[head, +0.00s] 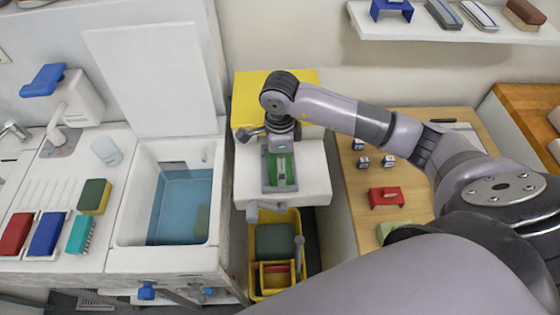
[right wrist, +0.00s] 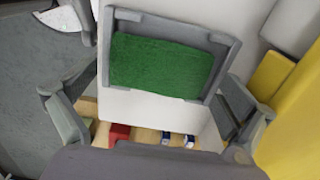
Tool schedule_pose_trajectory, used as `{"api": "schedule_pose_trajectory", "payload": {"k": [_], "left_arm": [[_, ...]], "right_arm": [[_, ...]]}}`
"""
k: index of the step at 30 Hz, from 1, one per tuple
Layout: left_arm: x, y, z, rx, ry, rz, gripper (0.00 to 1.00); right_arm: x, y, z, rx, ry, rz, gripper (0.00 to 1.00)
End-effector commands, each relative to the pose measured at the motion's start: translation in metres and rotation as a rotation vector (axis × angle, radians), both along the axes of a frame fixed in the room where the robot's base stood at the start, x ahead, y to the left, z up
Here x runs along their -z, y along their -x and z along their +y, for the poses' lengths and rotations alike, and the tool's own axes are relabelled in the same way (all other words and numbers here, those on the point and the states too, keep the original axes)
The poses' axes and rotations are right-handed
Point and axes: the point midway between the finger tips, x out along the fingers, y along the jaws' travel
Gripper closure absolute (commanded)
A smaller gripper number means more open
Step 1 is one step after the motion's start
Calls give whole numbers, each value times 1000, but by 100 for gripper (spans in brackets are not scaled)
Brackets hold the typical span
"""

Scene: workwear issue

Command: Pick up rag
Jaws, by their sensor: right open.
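A green, cloth-like piece (head: 281,172) lies in a small grey tray (head: 266,170) on the white stand. It looks like the rag, though I cannot be certain. In the right wrist view the green piece (right wrist: 160,66) lies flat inside the raised rim of the grey tray (right wrist: 230,45). My right gripper (head: 281,138) is just above the tray's far end in the head view. In the right wrist view its fingers (right wrist: 150,105) are spread apart, one on each side, with nothing held between them. My left gripper is not in view.
The sink (head: 182,205) is left of the white stand (head: 315,165). A yellow bucket (head: 292,225) stands below the stand's front.

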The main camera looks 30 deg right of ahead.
Motion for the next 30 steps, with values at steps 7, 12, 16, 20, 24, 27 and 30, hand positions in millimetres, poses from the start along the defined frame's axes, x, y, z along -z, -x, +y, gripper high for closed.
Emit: {"api": "schedule_pose_trajectory", "payload": {"k": [7, 12, 16, 20, 24, 27, 30], "left_arm": [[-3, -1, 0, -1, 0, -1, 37], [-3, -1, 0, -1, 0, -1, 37], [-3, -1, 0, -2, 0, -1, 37], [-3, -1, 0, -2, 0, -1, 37], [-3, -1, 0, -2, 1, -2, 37], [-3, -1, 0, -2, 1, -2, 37], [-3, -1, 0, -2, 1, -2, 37]], "right_arm": [[10, 0, 0, 0, 0, -1, 0], [9, 0, 0, 0, 0, -1, 5], [9, 0, 0, 0, 0, -1, 14], [9, 0, 0, 0, 0, -1, 23], [9, 0, 0, 0, 0, -1, 32], [9, 0, 0, 0, 1, -2, 38], [9, 0, 0, 0, 1, -2, 38]]}}
